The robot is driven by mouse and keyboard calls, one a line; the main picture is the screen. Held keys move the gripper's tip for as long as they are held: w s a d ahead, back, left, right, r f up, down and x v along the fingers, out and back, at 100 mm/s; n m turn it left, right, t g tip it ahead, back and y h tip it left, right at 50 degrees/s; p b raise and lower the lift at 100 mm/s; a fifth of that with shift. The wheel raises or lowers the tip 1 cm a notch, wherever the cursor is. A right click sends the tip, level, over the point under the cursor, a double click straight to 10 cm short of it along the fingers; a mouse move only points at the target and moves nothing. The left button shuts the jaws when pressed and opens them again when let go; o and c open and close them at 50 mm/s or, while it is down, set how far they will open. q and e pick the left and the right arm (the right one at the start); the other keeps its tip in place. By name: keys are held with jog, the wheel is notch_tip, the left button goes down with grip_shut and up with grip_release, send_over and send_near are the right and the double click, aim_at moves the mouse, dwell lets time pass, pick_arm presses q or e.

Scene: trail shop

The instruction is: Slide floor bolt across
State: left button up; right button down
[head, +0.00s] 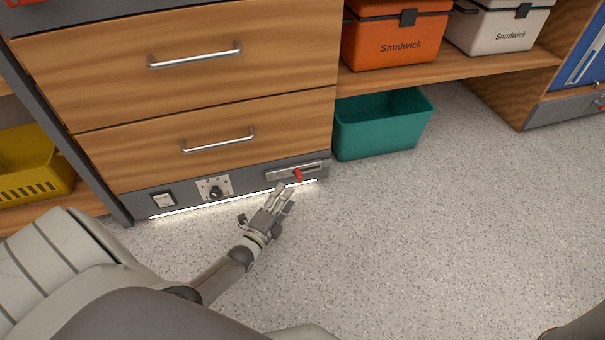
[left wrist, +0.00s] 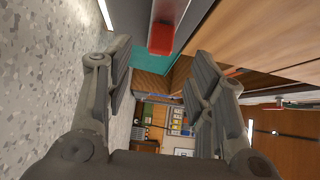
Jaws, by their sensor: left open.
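The floor bolt (head: 293,170) is a pale metal plate with a dark slot, low on the grey plinth of the drawer cabinet. Its red knob (head: 298,175) stands near the middle of the plate in the head view. My left gripper (head: 284,190) is open and empty just in front of the plinth, close to the knob. In the left wrist view the red knob (left wrist: 160,39) shows beyond and between the two open fingers (left wrist: 163,75); it looks apart from both. My right gripper is not in view.
A rocker switch (head: 162,199) and a rotary dial (head: 215,192) sit on the plinth left of the bolt. A teal bin (head: 380,125) stands on the floor to the right. The speckled floor (head: 430,240) in front is clear.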

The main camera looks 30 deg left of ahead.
aim_at(299, 178)
pick_arm(q)
jog(key=w+b, duration=0.1)
jog(key=w, duration=0.2)
jog(key=w+b, duration=0.2)
jog(key=w, duration=0.1)
jog(key=w+b, duration=0.2)
jog(key=w, duration=0.1)
jog(key=shift+w+a, duration=0.2)
jog(key=shift+a, duration=0.15)
jog(key=shift+c, duration=0.3)
grip_shut()
jog(key=shift+d+r, duration=0.1)
